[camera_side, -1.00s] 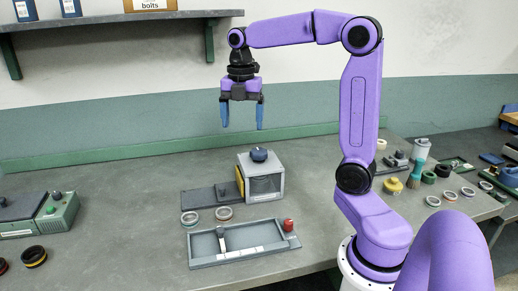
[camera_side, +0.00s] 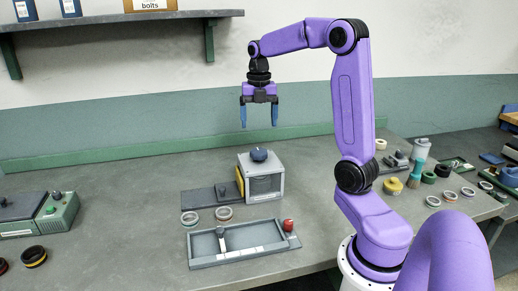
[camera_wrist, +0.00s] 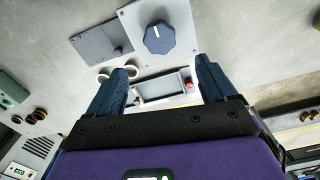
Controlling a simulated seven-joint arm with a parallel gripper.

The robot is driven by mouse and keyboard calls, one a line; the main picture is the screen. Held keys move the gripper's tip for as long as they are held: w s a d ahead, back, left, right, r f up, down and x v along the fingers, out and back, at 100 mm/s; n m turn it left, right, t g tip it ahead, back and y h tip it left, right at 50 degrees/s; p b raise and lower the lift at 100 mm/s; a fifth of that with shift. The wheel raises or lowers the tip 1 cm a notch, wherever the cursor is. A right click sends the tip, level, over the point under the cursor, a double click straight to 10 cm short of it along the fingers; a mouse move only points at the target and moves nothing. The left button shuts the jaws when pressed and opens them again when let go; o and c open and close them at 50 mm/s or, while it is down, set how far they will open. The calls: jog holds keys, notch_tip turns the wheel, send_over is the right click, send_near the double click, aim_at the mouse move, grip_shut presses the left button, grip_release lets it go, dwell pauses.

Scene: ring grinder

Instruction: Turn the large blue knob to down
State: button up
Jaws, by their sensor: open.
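The large blue knob (camera_side: 259,154) sits on top of a grey box-shaped machine (camera_side: 264,183) in the middle of the bench. In the wrist view the knob (camera_wrist: 159,37) is dark blue with a scalloped rim and a white pointer line near its upper left part. My gripper (camera_side: 259,126) is open and empty, fingers pointing down, above the knob and clear of it. Its two blue fingers also show in the wrist view (camera_wrist: 163,85), below the knob in that picture.
A grey plate with a small dark knob (camera_side: 221,187) lies left of the machine. Two rings (camera_side: 190,218) and a grey tray (camera_side: 210,246) with a red knob (camera_side: 288,225) are in front. A green-grey unit (camera_side: 62,213) stands far left. A shelf (camera_side: 110,20) hangs behind.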

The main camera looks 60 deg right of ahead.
aim_at(259, 152)
notch_tip(259, 152, down, 10)
jog(key=shift+f, duration=0.1)
dwell(0.4)
jog(key=c, duration=1.1)
jog(key=shift+o, duration=0.2)
jog(key=shift+m, duration=0.3)
